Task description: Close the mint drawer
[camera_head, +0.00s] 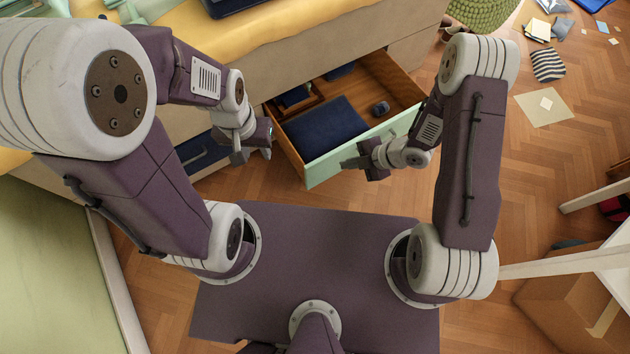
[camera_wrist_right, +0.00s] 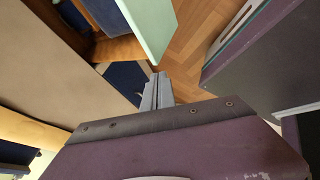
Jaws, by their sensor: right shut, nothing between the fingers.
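The mint drawer (camera_head: 335,163) is pulled out from the bed-like base, its mint front facing me. Inside lie a dark blue folded cloth (camera_head: 322,130), a small dark item (camera_head: 380,108) and a wooden divider with dark blue things. My right gripper (camera_head: 350,163) is shut and empty, close by the outer side of the mint front; contact cannot be told. In the right wrist view the shut fingers (camera_wrist_right: 157,88) show below the mint front (camera_wrist_right: 150,22). My left gripper (camera_head: 243,155) is beside the drawer's left side; its jaw opening is unclear.
A lower opening with dark blue contents (camera_head: 200,150) is behind my left gripper. Wooden floor lies around the drawer. A green woven basket (camera_head: 482,12), a striped cushion (camera_head: 547,64) and scattered papers are at upper right. A cardboard box (camera_head: 570,305) is at lower right.

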